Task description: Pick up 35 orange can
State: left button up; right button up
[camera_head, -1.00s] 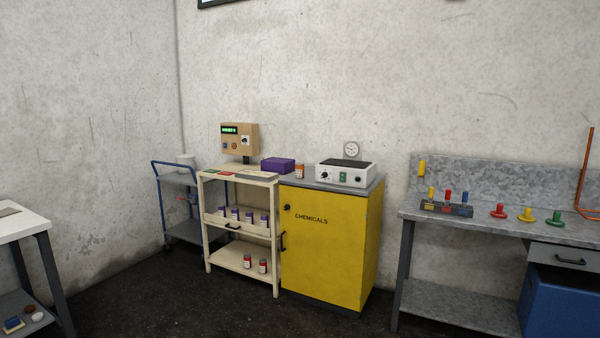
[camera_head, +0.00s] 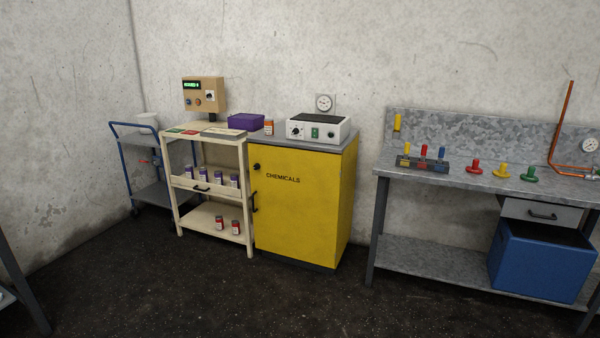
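A small orange can (camera_head: 269,127) with a pale label stands upright on the grey top of the yellow chemicals cabinet (camera_head: 300,205). It is between a purple box (camera_head: 246,121) and a white device with knobs (camera_head: 318,129). Any number on the can is too small to read. Neither of my grippers shows in the view.
A cream shelf cart (camera_head: 210,210) stands left of the cabinet, with purple cans in its drawer and two red cans (camera_head: 220,222) on its lower shelf. A blue trolley (camera_head: 150,190) is further left. A grey workbench (camera_head: 450,178) stands right. The dark floor in front is clear.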

aim_at(269, 126)
jog(key=i, duration=3.35)
